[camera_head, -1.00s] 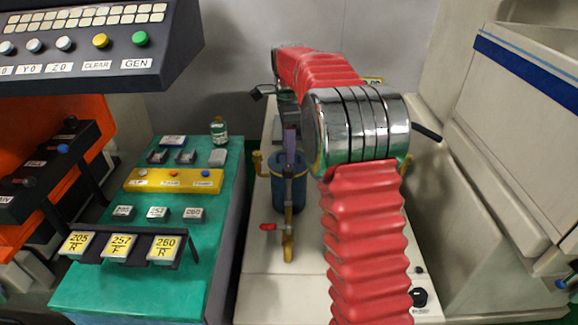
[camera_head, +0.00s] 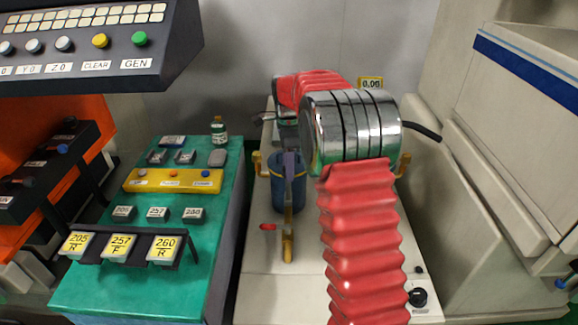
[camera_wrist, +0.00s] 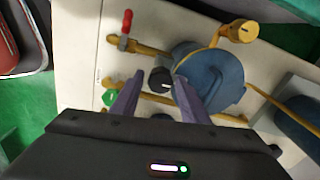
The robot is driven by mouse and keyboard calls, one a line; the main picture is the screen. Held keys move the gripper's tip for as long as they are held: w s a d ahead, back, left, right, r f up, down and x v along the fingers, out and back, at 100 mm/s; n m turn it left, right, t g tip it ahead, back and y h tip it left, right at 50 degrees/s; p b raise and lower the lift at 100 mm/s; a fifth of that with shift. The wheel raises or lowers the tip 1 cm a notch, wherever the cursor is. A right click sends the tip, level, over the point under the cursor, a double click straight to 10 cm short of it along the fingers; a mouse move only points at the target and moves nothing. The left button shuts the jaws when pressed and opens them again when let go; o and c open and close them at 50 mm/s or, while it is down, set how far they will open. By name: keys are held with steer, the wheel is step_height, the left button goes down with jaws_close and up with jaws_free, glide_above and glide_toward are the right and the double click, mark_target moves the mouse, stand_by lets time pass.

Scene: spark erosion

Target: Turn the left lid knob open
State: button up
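A brass-yellow knob (camera_head: 257,161) stands at the left of the blue round pot (camera_head: 289,196). The wrist view shows this knob (camera_wrist: 244,31) at the upper right, with a dark mark on its top, beside the blue pot (camera_wrist: 218,75). My gripper (camera_wrist: 160,80) is open, its purple fingers apart and apart from the brass knob. In the head view the purple gripper (camera_head: 290,165) is over the pot and partly hides it. A black knob with a white line shows between the fingertips in the wrist view; its depth is unclear.
A second brass knob (camera_head: 403,163) stands on the right, partly behind my arm. A red-handled valve (camera_head: 268,227) and brass pipe (camera_head: 288,245) lie in front of the pot. A green table (camera_head: 150,285) is at the left. A tall beige cabinet (camera_head: 480,230) stands right.

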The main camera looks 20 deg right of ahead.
steer(key=c, duration=0.7)
steer(key=shift+d, duration=0.2)
steer(key=shift+c, duration=0.6)
steer(key=shift+a, duration=0.1)
